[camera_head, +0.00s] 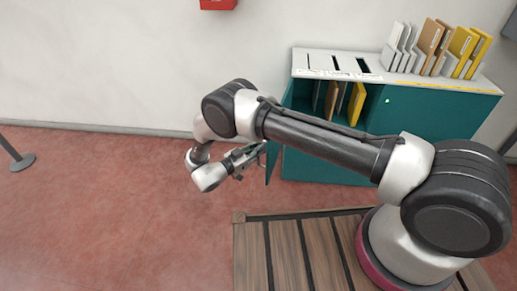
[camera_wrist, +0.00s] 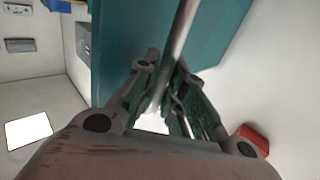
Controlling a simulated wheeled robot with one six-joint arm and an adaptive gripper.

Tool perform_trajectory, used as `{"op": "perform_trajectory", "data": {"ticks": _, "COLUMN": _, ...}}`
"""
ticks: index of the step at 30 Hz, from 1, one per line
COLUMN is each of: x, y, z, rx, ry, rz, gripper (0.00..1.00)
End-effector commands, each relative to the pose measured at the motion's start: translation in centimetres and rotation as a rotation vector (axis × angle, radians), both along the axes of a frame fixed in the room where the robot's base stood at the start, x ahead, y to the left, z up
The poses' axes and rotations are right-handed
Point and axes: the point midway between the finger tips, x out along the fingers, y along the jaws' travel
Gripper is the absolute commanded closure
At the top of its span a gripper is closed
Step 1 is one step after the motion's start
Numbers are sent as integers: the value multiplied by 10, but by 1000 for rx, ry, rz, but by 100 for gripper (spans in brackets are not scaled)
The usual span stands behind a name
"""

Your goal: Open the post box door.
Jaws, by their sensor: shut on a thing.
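The teal post box (camera_head: 425,112) stands against the wall, with a white top. Its left compartment is open and shows upright folders (camera_head: 356,103) inside. The teal door (camera_head: 273,161) stands swung out at the left edge, seen nearly edge-on and partly hidden by my arm. My gripper (camera_head: 256,153) is at the door's outer side. In the wrist view my gripper (camera_wrist: 163,90) is closed around a pale metal handle bar (camera_wrist: 183,30), with the teal door panel (camera_wrist: 125,45) beside it.
Slots and several grey, brown and yellow folders (camera_head: 433,45) are on the post box top. A red box (camera_head: 218,4) hangs on the wall. A slatted wooden platform (camera_head: 290,250) lies in front. A dark post base (camera_head: 22,162) stands far left; the floor between is clear.

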Motion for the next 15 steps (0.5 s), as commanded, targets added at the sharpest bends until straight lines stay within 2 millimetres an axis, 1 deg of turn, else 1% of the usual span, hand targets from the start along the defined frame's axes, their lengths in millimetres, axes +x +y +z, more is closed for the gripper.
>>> {"op": "perform_trajectory", "data": {"ticks": 3, "x": -2, "y": 1, "z": -1, "rx": 0, "ry": 4, "rz": -1, "gripper": 100}}
{"op": "perform_trajectory", "data": {"ticks": 4, "x": -2, "y": 1, "z": -1, "rx": 0, "ry": 4, "rz": 0, "gripper": 83}}
{"op": "perform_trajectory", "data": {"ticks": 6, "x": -2, "y": 1, "z": -1, "rx": 0, "ry": 4, "rz": 0, "gripper": 71}}
{"op": "perform_trajectory", "data": {"ticks": 7, "x": -2, "y": 1, "z": -1, "rx": 0, "ry": 4, "rz": 0, "gripper": 66}}
{"op": "perform_trajectory", "data": {"ticks": 15, "x": -1, "y": 1, "z": -1, "rx": 0, "ry": 1, "rz": 0, "gripper": 66}}
